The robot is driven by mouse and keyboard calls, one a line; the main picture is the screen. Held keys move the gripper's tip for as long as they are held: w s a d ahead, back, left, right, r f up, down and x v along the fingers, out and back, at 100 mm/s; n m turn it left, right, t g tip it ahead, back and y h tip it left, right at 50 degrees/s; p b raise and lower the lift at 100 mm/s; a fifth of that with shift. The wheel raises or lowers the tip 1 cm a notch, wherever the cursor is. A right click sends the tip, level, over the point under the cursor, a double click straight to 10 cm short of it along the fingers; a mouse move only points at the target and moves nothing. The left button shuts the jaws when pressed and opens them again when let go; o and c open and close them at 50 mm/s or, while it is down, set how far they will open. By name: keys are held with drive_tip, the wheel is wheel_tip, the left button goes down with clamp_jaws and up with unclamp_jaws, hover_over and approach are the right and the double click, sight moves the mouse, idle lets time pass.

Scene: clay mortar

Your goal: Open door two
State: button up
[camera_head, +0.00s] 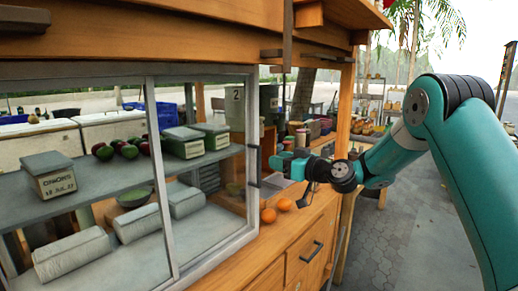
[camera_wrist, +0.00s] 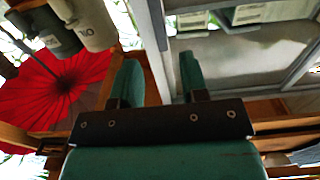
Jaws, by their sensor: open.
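Door two is a glass panel in a grey metal frame (camera_head: 205,262) on the cabinet front, marked with a small "2" label (camera_head: 237,95) near its upper right. A slim dark handle (camera_head: 254,165) stands upright on its right frame edge. My gripper (camera_head: 280,161) is just right of this handle, with its fingers toward the door; I cannot tell whether they touch the handle. In the wrist view my gripper (camera_wrist: 160,75) is open, with two green fingers apart and the grey door frame (camera_wrist: 156,40) seen between and beyond them. The handle is not clear there.
Behind the glass, shelves hold boxes (camera_head: 49,175), dark red and green fruit (camera_head: 125,150) and pale rolls (camera_head: 70,255). Two oranges (camera_head: 276,210) lie on the wooden counter below my gripper. A drawer handle (camera_head: 312,251) sticks out lower right. Paved floor (camera_head: 400,235) is open at right.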

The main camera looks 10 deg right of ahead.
sight(260, 155)
drive_tip(key=p+x, duration=0.2)
drive_tip(key=x, duration=0.6)
drive_tip(key=shift+w+a+p, duration=0.1)
drive_tip(key=shift+p, duration=0.2)
drive_tip(key=shift+c, duration=0.4)
clamp_jaws()
